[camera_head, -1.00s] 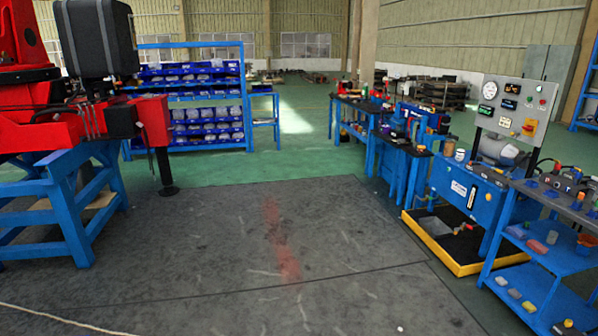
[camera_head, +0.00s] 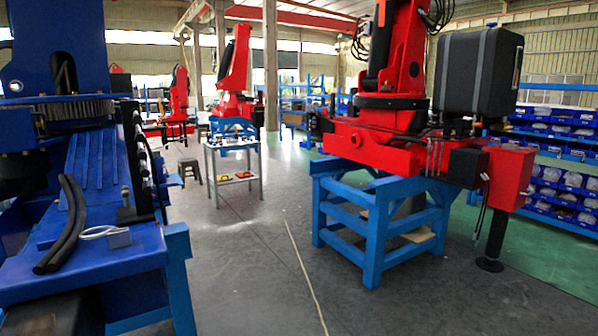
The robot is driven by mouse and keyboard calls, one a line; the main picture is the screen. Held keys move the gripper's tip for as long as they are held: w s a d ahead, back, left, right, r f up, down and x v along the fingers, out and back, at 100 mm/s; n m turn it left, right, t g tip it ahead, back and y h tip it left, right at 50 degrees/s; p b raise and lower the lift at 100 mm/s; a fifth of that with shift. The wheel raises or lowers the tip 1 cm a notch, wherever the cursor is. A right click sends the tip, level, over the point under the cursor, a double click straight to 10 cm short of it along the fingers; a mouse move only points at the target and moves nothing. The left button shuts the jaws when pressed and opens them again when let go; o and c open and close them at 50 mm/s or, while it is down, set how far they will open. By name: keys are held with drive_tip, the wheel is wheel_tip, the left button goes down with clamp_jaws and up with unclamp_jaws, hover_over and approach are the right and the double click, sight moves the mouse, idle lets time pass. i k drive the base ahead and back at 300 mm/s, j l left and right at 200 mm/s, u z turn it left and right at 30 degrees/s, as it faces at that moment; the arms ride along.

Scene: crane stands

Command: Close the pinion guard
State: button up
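A blue crane base stands close at the left, with a dark toothed ring (camera_head: 75,112) around the foot of its column. I cannot make out a pinion guard for certain, nor whether one is open or shut. A red crane (camera_head: 375,138) stands on a blue stand (camera_head: 375,235) right of centre, with a dark ring below its column. No guard is clear there either. My gripper is not in view.
Black hoses (camera_head: 68,225) lie on the blue deck at left. A small trolley (camera_head: 233,165) and a stool (camera_head: 189,175) stand farther back. Grey floor (camera_head: 255,270) is open between the stands, with a thin pale line along it. Blue-bin shelving (camera_head: 560,150) is at right.

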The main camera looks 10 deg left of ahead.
sight(19, 130)
drive_tip(key=i+u, duration=0.25)
drive_tip(key=u, duration=0.25)
drive_tip(key=i+l+u, duration=0.2)
drive_tip(key=u, duration=0.25)
drive_tip(key=i+l+u, duration=0.2)
drive_tip(key=u, duration=0.3)
drive_tip(key=i+l+u, duration=0.2)
drive_tip(key=l+u, duration=0.25)
drive_tip(key=i+l+u, duration=0.1)
drive_tip(key=u, duration=0.4)
drive_tip(key=i+l+u, duration=0.25)
drive_tip(key=i+l, duration=1.5)
